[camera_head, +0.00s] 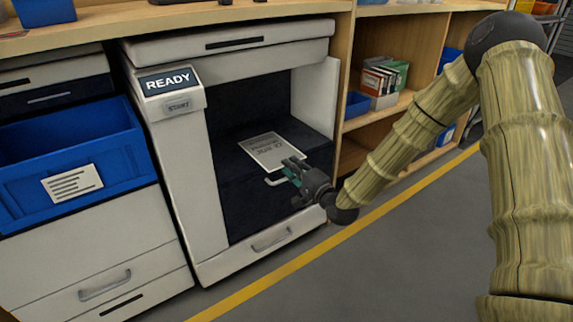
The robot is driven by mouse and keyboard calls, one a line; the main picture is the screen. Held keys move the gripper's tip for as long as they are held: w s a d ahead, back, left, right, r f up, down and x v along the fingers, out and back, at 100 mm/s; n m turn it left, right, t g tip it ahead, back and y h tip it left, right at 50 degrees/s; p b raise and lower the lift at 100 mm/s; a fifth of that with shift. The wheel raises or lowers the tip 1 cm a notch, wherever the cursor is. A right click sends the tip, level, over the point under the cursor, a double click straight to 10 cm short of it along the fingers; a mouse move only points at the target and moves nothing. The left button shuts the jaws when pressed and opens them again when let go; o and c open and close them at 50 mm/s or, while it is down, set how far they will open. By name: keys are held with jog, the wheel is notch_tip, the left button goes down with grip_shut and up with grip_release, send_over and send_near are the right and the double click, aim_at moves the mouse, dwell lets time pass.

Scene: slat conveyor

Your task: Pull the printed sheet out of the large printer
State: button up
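The large printer (170,150) is a white cabinet with a dark open bay. Its panel (168,80) reads "READY" above a "START" button (180,105). The printed sheet (262,146), pale grey with dark lettering, lies inside the bay on a dark surface. My gripper (292,170), dark with teal parts, reaches in from the right at the sheet's near right corner. The fingertips overlap that corner in the picture; whether they touch or hold it is not clear. A small pale bar (274,182) shows just left of the gripper.
A blue bin (120,150) with a label stands left of the printer. Wooden shelves (375,125) with books and boxes stand to the right. A wooden counter (100,22) runs above. The grey floor (400,250) in front is clear, with a yellow line.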

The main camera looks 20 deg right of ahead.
jog(key=shift+w+a, duration=0.2)
jog(key=shift+w, duration=0.2)
jog(key=shift+c, duration=0.3)
grip_shut()
jog(key=p+v, duration=0.5)
jog(key=v, duration=1.1)
dwell(1.1)
jog(key=shift+s, duration=0.1)
